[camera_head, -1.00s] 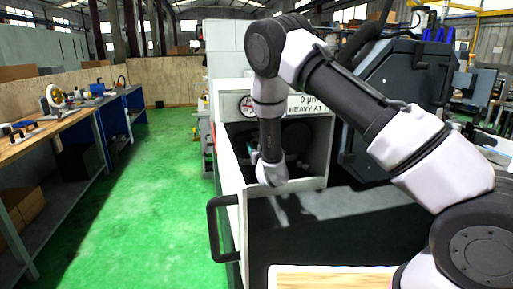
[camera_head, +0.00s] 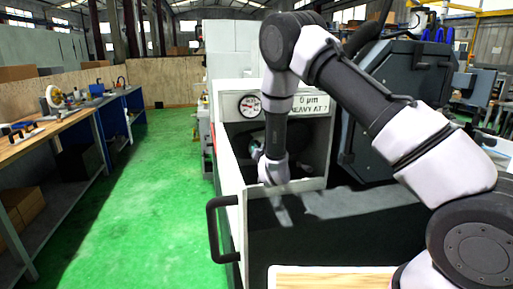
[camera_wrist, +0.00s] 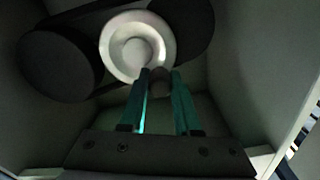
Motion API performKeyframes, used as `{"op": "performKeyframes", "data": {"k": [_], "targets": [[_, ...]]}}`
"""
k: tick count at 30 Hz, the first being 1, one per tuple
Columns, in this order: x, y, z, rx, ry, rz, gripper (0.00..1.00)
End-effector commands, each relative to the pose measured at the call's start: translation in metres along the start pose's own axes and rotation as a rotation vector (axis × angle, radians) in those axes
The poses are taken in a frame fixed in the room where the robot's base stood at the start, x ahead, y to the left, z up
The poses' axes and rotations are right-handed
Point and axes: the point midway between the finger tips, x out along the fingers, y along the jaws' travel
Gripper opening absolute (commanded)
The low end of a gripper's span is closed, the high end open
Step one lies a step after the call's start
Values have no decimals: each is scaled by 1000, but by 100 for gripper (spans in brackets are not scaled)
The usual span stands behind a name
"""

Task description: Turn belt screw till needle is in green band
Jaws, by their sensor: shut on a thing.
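My gripper (camera_wrist: 160,77) is in the wrist view, with two teal fingers reaching into a dark housing. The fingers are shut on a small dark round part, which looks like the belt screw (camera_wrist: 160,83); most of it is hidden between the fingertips. A pale round disc (camera_wrist: 137,46) sits just above and left of the fingertips. In the head view my gripper (camera_head: 255,149) is inside the open compartment, mostly hidden by my wrist. The gauge (camera_head: 250,105) is at the compartment's top left; its needle and any green band are too small to read surely.
Dark pulleys and a belt (camera_wrist: 60,57) lie beside the disc in the wrist view. Housing walls stand close on both sides. An open door with a black handle (camera_head: 222,228) is in front. A sign (camera_head: 311,104) is beside the gauge. Green floor on the left is free.

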Motion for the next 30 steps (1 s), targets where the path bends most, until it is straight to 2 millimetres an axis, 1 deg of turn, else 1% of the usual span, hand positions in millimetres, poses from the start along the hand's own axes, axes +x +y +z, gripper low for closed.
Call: {"op": "performKeyframes", "data": {"k": [6, 15, 21, 30], "targets": [[0, 6, -6, 175, 1, 3, 0], [0, 11, -10, 365, 0, 2, 0], [0, 13, -11, 433, 0, 1, 0], [0, 14, -11, 460, 0, 0, 0]]}}
